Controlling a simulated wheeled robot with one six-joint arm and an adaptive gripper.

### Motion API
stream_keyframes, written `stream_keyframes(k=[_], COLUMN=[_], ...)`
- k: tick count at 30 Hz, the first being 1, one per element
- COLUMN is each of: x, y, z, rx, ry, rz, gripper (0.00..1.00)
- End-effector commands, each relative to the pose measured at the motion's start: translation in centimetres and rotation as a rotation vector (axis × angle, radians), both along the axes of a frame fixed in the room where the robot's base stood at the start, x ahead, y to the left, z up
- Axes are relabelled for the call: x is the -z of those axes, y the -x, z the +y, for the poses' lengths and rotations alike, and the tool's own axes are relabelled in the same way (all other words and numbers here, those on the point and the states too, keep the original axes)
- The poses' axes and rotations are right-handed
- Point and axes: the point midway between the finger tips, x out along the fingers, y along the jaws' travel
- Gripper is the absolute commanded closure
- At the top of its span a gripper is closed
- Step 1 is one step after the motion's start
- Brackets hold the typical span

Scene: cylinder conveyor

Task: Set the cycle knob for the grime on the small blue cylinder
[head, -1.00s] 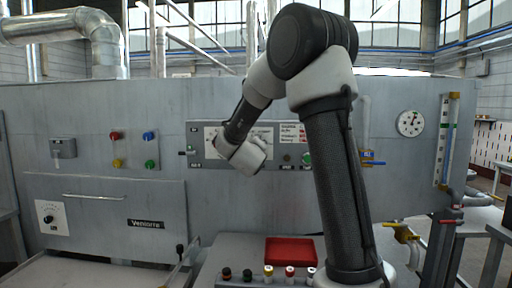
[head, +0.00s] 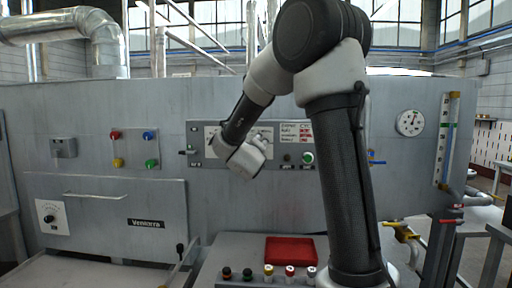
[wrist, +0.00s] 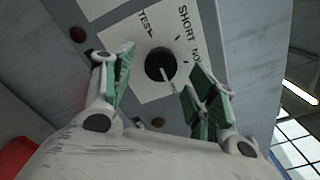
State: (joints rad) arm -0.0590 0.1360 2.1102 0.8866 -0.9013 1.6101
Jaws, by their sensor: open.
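In the wrist view a round black cycle knob (wrist: 160,65) sits on a white plate with the labels TEST, SHORT and a partly hidden one starting NO. The knob's white pointer mark faces down in the picture, toward a small label I cannot read. My gripper (wrist: 160,62) is open, with one green-padded finger on each side of the knob; whether either touches is unclear. In the head view my wrist covers the knob, in front of the control panel (head: 278,160). I cannot pick out a small blue cylinder for certain among the capped ones in the row.
A small chart (head: 297,132) and a green button (head: 308,158) are on the panel. Another dial (head: 51,217) is at the left.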

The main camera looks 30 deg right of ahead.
Motion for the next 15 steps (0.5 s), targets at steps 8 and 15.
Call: stream_keyframes(k=[8,15], x=[0.0,0.0], y=[5.1,7.0], z=[3.5,4.8], rx=[-0.003,-0.001], ry=[-0.001,0.001], rz=[0.000,0.001], gripper=[0.42,0.42])
